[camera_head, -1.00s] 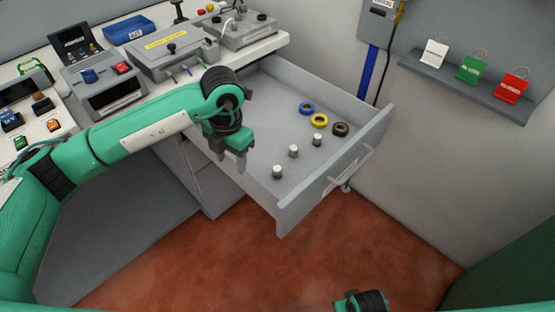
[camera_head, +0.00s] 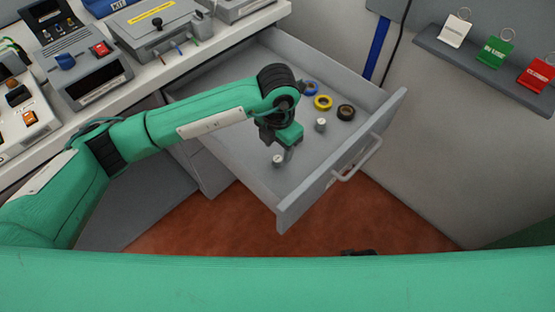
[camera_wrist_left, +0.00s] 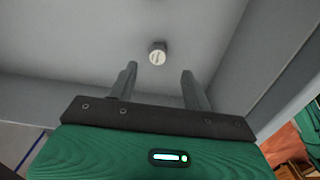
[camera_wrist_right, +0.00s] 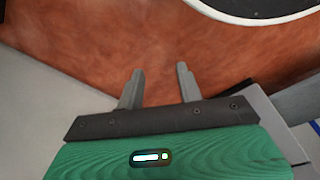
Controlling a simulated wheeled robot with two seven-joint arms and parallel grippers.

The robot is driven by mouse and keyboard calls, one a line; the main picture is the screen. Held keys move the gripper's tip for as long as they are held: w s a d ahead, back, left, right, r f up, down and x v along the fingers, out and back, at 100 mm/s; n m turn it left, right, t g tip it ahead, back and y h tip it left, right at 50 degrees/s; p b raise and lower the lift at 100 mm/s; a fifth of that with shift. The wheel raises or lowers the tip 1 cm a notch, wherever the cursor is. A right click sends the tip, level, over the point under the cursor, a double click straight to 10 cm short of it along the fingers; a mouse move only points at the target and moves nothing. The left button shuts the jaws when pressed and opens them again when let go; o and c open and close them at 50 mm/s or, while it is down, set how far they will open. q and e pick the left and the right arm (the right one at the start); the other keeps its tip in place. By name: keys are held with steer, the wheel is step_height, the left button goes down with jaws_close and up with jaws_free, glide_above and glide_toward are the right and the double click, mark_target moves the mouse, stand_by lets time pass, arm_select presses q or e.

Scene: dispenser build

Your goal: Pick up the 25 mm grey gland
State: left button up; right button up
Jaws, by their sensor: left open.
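Two small grey glands with pale tops show in the drawer in the head view: a nearer one (camera_head: 278,161) and a farther one (camera_head: 320,125). A third, between them earlier, is now hidden by my left gripper (camera_head: 285,150). I cannot tell their sizes. My left gripper is over the drawer, close to the nearer gland, pointing down. In the left wrist view its open, empty fingers (camera_wrist_left: 159,72) have one gland (camera_wrist_left: 158,54) beyond them, roughly centred in the gap. My right gripper (camera_wrist_right: 160,70) is open and empty above the red floor.
The open drawer (camera_head: 335,172) has raised walls and a front handle. Blue (camera_head: 311,88), yellow (camera_head: 323,102) and dark (camera_head: 346,112) rings lie toward its far right. A counter with devices stands at left. A wall shelf (camera_head: 480,65) holds white, green and red tags.

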mark_target(277, 159)
arm_select(q)
steer(key=shift+f, duration=0.55)
steer(key=f, duration=0.4)
steer(key=shift+w+a+f+p, duration=0.1)
steer(key=shift+w+p, duration=0.1)
steer(key=shift+p, duration=0.1)
steer(key=c, duration=1)
steer(key=shift+c, duration=0.3)
arm_select(e)
steer(key=shift+s+d+f, duration=0.1)
steer(key=shift+d+f, duration=0.05)
steer(key=shift+f, duration=0.65)
